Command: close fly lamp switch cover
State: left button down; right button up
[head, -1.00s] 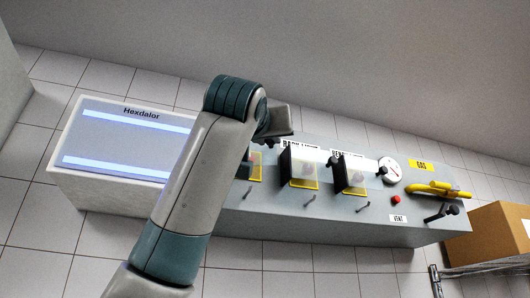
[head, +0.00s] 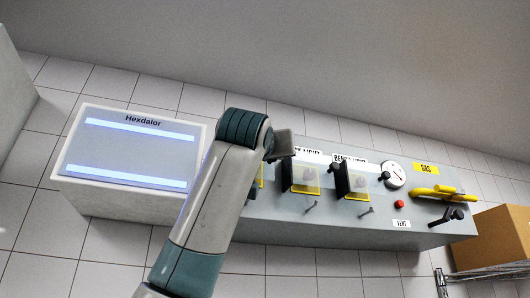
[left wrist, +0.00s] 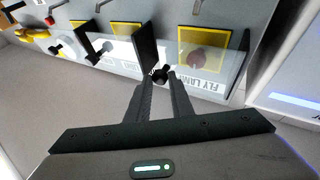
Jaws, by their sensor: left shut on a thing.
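The fly lamp switch (left wrist: 195,58), a dull red knob on a yellow plate, shows in the left wrist view above the upside-down FLY LAMP label (left wrist: 198,82). A clear cover (left wrist: 232,66) stretches in front of it, with a black knob (left wrist: 161,73) at its left end. My left gripper (left wrist: 160,78) is shut on this black knob. How far the cover stands off the panel is hard to tell. In the head view my left gripper (head: 282,145) is at the panel's top edge, and my arm hides most of the fly lamp switch. My right gripper is not in view.
Two similar covers with dark sides (head: 288,170) and (head: 342,180) stand to the right on the grey panel (head: 300,230). Beyond are a gauge (head: 393,174), a red button (head: 399,204) and a yellow gas handle (head: 440,194). The white Hexdalor box (head: 130,150) is left.

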pick_arm(q)
jog(key=c, duration=1.8)
grip_release()
jog(key=shift+d+r, duration=0.1)
jog(key=shift+d, duration=0.3)
jog(key=shift+o, duration=1.1)
jog(key=shift+w+d, duration=0.15)
jog(key=shift+d, duration=0.2)
jog(key=shift+w+f, duration=0.15)
jog(key=shift+f, duration=0.05)
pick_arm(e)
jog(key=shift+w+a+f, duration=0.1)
